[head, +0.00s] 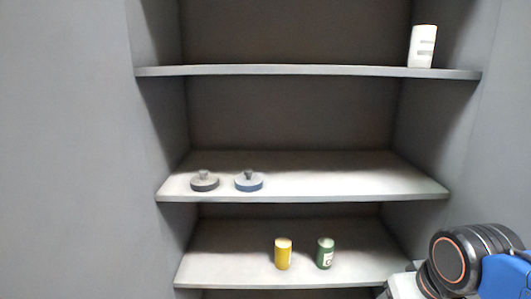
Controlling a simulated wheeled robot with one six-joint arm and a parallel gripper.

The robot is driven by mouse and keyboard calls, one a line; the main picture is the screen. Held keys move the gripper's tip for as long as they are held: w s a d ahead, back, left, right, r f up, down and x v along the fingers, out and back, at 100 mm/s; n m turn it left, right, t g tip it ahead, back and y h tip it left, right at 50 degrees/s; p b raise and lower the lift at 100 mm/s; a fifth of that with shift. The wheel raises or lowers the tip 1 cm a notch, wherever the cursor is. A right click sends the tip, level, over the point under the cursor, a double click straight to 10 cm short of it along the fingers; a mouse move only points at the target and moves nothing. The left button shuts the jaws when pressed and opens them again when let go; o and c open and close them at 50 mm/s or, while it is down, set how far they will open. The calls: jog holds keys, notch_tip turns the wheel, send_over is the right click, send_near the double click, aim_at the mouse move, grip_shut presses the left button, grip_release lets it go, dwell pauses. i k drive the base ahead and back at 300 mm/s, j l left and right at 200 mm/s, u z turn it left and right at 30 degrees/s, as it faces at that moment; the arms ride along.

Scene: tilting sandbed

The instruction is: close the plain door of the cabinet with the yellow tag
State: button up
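An open grey cabinet (300,191) fills the middle of the head view, its shelves facing me. A plain grey panel (65,150) stands along the left side of the opening; I cannot tell whether it is an open door or a wall. Another grey surface (505,130) borders the right side, also unclear. No yellow tag and no handle shows. My gripper is out of view; only part of my arm shows at the lower right.
A white container (422,47) stands on the top shelf. A dark grey lidded item (204,182) and a blue one (249,182) sit on the middle shelf. A yellow can (283,254) and a green can (325,254) stand on the lower shelf.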

aim_at(79, 219)
jog(key=u, duration=0.55)
jog(key=k+j+u, duration=0.15)
jog(key=u, duration=0.25)
jog(key=k+j+u, duration=0.2)
jog(key=u, duration=0.2)
jog(key=k+j+u, duration=0.15)
jog(key=u, duration=0.25)
jog(key=k+j, duration=0.1)
jog(key=j, duration=0.35)
jog(key=l, duration=0.75)
jog(key=i, duration=0.05)
